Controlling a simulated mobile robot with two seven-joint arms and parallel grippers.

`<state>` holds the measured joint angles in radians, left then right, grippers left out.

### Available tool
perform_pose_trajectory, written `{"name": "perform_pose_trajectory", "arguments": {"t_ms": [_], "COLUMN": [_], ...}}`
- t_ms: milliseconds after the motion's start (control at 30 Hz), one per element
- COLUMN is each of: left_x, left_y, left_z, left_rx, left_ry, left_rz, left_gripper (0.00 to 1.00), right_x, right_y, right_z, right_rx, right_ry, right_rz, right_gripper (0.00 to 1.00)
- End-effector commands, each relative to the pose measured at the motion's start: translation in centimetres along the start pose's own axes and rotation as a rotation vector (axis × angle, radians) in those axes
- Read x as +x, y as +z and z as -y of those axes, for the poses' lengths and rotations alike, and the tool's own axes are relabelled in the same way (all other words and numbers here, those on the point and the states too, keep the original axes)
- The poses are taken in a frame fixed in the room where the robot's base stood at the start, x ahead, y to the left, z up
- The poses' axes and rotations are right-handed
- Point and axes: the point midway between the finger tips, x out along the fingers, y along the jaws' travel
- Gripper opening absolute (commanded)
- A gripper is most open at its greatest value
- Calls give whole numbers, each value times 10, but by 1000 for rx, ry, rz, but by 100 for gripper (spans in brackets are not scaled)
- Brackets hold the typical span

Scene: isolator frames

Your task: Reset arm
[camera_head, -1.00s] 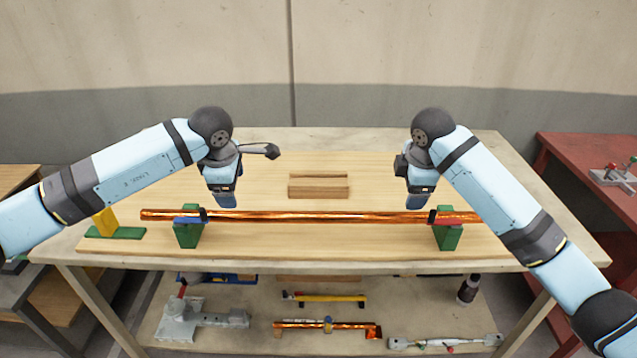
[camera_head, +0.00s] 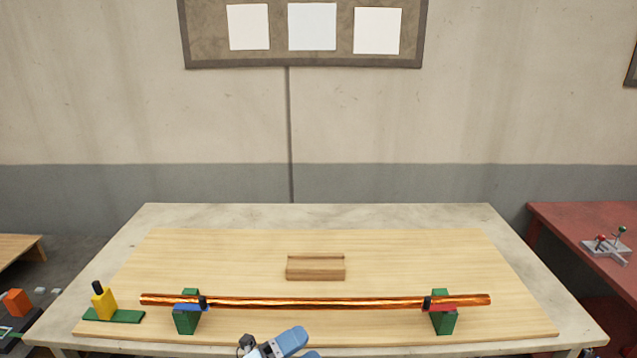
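A long copper pipe (camera_head: 318,301) lies level across two green stands, the left stand (camera_head: 187,319) and the right stand (camera_head: 443,322). A blue piece with a black part (camera_head: 188,306) sits at the left stand. A red piece with a black part (camera_head: 440,307) sits at the right stand. A light blue and grey piece of my own arm shows at the bottom edge, left of centre, in front of the pipe and apart from it in the picture. I cannot tell which arm it belongs to.
A wooden block (camera_head: 316,268) lies behind the pipe on the wooden board (camera_head: 400,248) of the table. A yellow piece (camera_head: 103,303) stands on a green base at the left. A red table (camera_head: 570,230) stands at the right. The back of the board is clear.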

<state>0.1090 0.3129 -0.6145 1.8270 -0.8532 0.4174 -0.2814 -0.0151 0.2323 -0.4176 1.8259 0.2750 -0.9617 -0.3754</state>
Motion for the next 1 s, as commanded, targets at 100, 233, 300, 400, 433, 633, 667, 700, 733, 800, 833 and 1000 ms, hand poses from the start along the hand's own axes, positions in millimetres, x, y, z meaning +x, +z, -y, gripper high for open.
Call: {"name": "perform_pose_trajectory", "arguments": {"t_ms": [100,233,300,400,433,633,667,700,733,800,833,1000], "left_x": [-42,-105,-143,-196,-210,-269,-273,-277,-279,-280,-280,-279], "left_y": [9,11,4,-16,-23,-62,-65,-67,-68,-69,-69,-69], "left_z": [-12,-41,-59,-82,-88,-110,-112,-113,-114,-115,-115,-115], "left_rx": [-332,-691,-878,-1116,-1178,-1439,-1458,-1474,-1481,-1488,-1488,-1486], "left_ry": [-21,-26,-24,-16,-14,-2,-1,-1,0,0,0,1], "left_rz": [286,600,763,972,1026,1255,1271,1284,1291,1297,1297,1294], "left_gripper": [79,79,79,79,79,79,79,79,79,79,79,79], "right_x": [-21,-46,-63,-86,-92,-121,-123,-124,-125,-126,-126,-125], "right_y": [29,59,75,95,100,120,121,123,123,123,123,123], "right_z": [24,47,57,70,74,87,88,88,88,88,88,88], "right_rx": [122,241,301,370,386,452,457,460,461,462,462,461], "right_ry": [40,95,126,166,176,222,225,228,230,232,231,230], "right_rz": [-45,-96,-122,-154,-162,-201,-203,-206,-208,-210,-210,-209], "right_gripper": [79,79,79,79,79,79,79,79,79,79,79,79]}}
